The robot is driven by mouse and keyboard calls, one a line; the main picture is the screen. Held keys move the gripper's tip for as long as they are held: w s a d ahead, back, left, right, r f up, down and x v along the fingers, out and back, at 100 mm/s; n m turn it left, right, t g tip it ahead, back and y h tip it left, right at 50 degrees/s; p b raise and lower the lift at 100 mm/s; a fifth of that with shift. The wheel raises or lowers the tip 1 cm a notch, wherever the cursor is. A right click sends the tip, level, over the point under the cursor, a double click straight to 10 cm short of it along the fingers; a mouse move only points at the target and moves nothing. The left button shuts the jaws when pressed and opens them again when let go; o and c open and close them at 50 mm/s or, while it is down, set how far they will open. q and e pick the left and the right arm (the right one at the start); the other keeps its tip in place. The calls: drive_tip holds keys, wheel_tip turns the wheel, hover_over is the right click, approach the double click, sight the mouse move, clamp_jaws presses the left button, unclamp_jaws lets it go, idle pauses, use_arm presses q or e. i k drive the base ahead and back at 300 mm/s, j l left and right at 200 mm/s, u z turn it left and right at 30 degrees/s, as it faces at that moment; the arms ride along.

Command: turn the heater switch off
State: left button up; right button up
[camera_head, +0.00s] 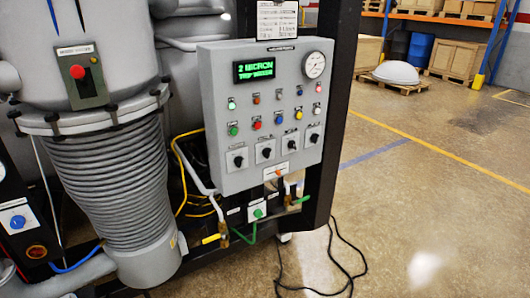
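A grey control panel (215,100) stands in the middle of the view. Along its lower part is a row of several black rotary switches on white plates: the leftmost (238,160), the second (266,152), the third (291,145) and the rightmost (314,138). Their labels are too small to read, so I cannot tell which is the heater switch or how it is set. Above them are coloured buttons and lamps, a green lit display (254,70) and a round gauge (314,65). Neither of my grippers is in view.
A large ribbed grey pipe (115,185) stands left of the panel, below a red-button box (78,73). A blue knob (18,221) is at the far left. Black cable (335,265) lies on the floor. Open floor (420,210) lies to the right, with shelving and crates behind.

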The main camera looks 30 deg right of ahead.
sight(266, 152)
drive_tip(key=l, duration=0.4)
drive_tip(key=i+l+z, duration=0.1)
drive_tip(key=l, duration=0.3)
drive_tip(key=i+l, duration=0.1)
drive_tip(key=l, duration=0.35)
drive_tip(key=i+l+z, duration=0.1)
drive_tip(key=l, duration=0.3)
drive_tip(key=i+l, duration=0.1)
drive_tip(key=l, duration=0.3)
drive_tip(key=z, duration=0.05)
